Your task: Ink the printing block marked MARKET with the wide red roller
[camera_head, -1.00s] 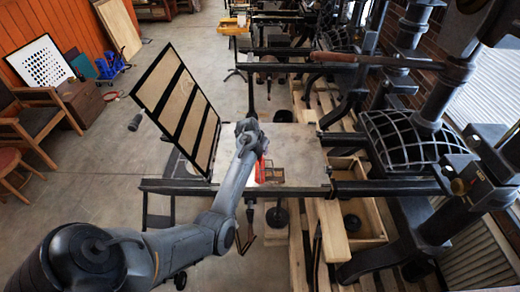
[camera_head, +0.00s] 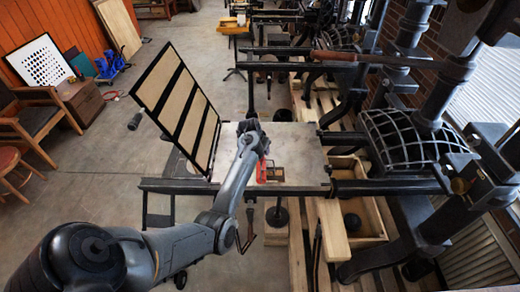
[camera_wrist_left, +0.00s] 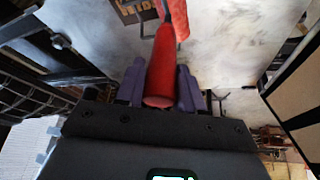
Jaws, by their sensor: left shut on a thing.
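The red roller (camera_head: 262,171) is in my left gripper (camera_head: 257,152), over the pale press bed (camera_head: 305,140). In the left wrist view its red handle (camera_wrist_left: 164,62) lies between the purple fingers, which are shut on it. The roller end runs out at the top of that view. A small brown block (camera_head: 275,173) lies on the bed just right of the roller. It also shows in the left wrist view (camera_wrist_left: 132,12), partly cut off; its lettering is too unclear to read. I cannot tell whether roller and block touch. My right gripper is not in view.
A tilted frame with tan panels (camera_head: 180,108) stands at the bed's left. A black rail (camera_head: 300,188) crosses the bed's front edge. The heavy press (camera_head: 430,110) stands at the right. A wooden box (camera_head: 368,225) with a dark ball sits below right.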

